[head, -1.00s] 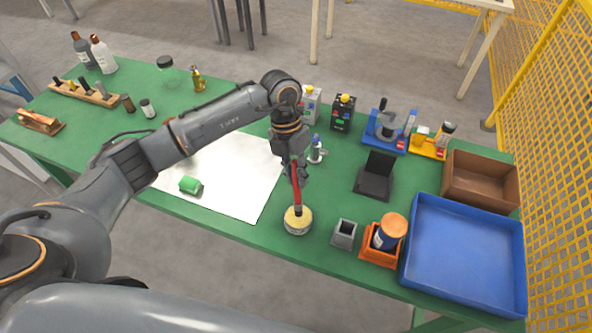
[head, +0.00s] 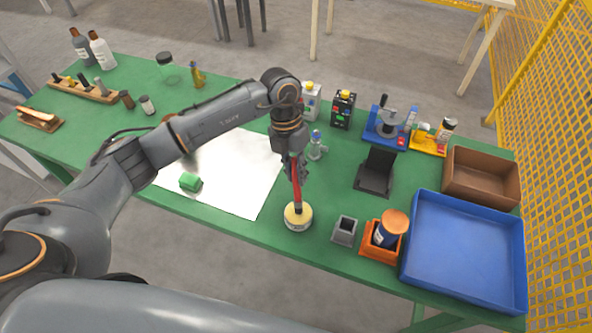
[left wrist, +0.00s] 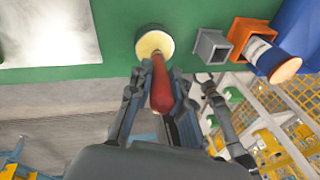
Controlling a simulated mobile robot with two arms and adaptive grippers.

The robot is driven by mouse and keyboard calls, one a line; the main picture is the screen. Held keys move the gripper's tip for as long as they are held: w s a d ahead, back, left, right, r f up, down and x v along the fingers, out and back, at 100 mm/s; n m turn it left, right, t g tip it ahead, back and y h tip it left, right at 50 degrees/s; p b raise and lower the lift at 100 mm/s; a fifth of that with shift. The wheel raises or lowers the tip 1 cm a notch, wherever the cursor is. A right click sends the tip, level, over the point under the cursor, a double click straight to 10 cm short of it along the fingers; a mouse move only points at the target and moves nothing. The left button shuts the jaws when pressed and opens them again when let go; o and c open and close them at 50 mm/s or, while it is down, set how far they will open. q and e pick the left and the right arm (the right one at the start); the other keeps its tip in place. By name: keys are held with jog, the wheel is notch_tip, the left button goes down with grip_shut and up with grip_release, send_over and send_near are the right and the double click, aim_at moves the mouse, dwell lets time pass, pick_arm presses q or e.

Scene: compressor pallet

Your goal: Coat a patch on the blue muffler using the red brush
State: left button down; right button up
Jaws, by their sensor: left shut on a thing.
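My left gripper (head: 295,170) is shut on the red brush (head: 297,190) and holds it upright, bristles down. The brush's lower end is at a round tin (head: 299,223) with pale yellow contents, near the table's front edge. The left wrist view shows the red handle (left wrist: 161,88) over the tin (left wrist: 154,43); the bristles are hidden there. A blue cylinder with a white label and copper-orange top (head: 386,233) leans in an orange square holder (head: 379,254) to the right. I cannot tell whether it is the muffler. My right gripper is out of view.
A grey square cup (head: 344,231) stands between tin and orange holder. Right are a blue tray (head: 465,250) and a brown box (head: 482,178). A green piece (head: 190,181) lies on a white sheet (head: 240,175). A black stand (head: 376,174) and small fixtures are behind.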

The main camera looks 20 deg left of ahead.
pick_arm(q)
jog(key=shift+f, duration=0.2)
jog(key=shift+f+b, duration=0.25)
jog(key=shift+b, duration=0.1)
jog(key=shift+f, duration=0.1)
dwell(1.3)
notch_tip(320, 180, up, 2)
jog(key=shift+r+p, duration=0.15)
jog(key=shift+p, duration=0.5)
jog(key=shift+r+p, duration=1.4)
jog(key=shift+r, duration=1.05)
